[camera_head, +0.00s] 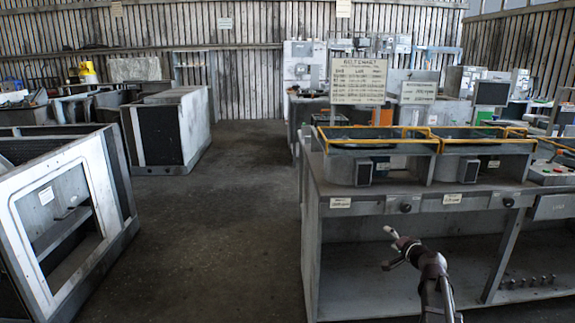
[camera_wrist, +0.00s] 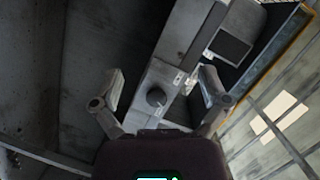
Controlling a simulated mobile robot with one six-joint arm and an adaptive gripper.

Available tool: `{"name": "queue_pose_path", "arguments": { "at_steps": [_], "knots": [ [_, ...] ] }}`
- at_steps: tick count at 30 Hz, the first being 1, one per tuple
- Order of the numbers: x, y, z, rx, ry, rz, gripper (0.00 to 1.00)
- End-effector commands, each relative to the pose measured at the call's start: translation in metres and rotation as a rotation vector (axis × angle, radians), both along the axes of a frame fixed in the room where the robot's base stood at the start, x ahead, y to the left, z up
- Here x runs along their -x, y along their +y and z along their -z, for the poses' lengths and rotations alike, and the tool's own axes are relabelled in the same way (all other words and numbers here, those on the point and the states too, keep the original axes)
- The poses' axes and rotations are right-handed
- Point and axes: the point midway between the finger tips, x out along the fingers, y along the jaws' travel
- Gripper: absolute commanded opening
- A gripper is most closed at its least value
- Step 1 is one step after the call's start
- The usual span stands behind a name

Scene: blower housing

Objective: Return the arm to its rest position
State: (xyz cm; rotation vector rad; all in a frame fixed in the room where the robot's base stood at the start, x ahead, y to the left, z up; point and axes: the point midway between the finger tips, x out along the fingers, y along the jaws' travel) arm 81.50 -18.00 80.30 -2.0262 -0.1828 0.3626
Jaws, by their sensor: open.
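My gripper (camera_head: 387,249) is in front of the grey workbench (camera_head: 317,232) in the head view, below the level of its top and at the height of the open lower bay. Its two fingers are spread apart and nothing shows between them. In the wrist view my gripper (camera_wrist: 160,88) is also open and empty, with the bench front and a round dark knob (camera_wrist: 156,97) behind the gap. My arm comes up from the bottom edge of the head view. I cannot tell how far the fingers are from the bench front.
Yellow-railed bins (camera_head: 380,140) and a sign board (camera_head: 358,82) stand on the bench. Several small knobs sit on its lower shelf at the right. A grey cabinet (camera_head: 70,205) stands at the left. The floor (camera_head: 220,220) between cabinet and bench is clear.

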Motion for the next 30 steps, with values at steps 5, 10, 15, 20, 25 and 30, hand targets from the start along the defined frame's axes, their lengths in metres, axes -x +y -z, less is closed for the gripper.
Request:
{"name": "queue_pose_path", "arguments": {
  "at_steps": [5,10,15,20,25,30],
  "knots": [
    [0.034,0.076,0.034,0.153,0.144,-0.199,0.95],
    [0.075,0.128,0.069,0.303,0.305,-0.366,0.95],
    [0.124,0.164,0.103,0.456,0.484,-0.505,0.95],
    [0.173,0.183,0.129,0.602,0.666,-0.606,0.95],
    [0.214,0.187,0.144,0.728,0.828,-0.661,0.95],
    [0.242,0.186,0.15,0.814,0.941,-0.681,0.95]
  ]
}}
